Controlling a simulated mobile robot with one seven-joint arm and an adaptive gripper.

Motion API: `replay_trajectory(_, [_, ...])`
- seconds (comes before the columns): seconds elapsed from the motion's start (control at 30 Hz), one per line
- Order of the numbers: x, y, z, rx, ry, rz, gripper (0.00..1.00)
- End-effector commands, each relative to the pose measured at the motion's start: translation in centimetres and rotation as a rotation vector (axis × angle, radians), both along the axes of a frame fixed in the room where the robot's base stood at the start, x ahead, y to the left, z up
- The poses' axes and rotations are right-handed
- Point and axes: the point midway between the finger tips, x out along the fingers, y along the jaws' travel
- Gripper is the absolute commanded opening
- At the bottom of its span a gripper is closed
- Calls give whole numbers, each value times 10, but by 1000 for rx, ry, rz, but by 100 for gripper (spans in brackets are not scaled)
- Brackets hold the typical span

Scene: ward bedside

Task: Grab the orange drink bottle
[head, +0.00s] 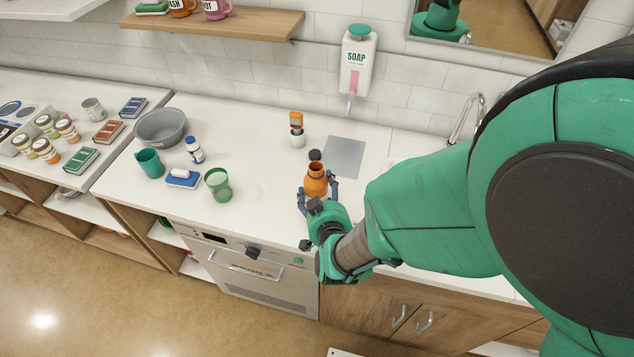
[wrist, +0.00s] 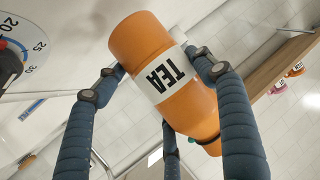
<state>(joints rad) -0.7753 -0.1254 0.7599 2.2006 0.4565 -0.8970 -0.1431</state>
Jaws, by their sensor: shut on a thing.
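A white container with an orange top (head: 297,125) and a grey mat (head: 344,156) lie further back. A green mug (head: 217,185) is to the left. A soap dispenser (head: 357,65) hangs on the wall.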

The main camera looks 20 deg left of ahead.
Motion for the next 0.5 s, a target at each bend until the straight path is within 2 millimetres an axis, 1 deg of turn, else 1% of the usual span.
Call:
replay_trajectory(0.3, [-27, -17, 4, 0, -1, 2, 33])
replay_trajectory(0.5, [-41, -27, 6, 1, -1, 1, 33])
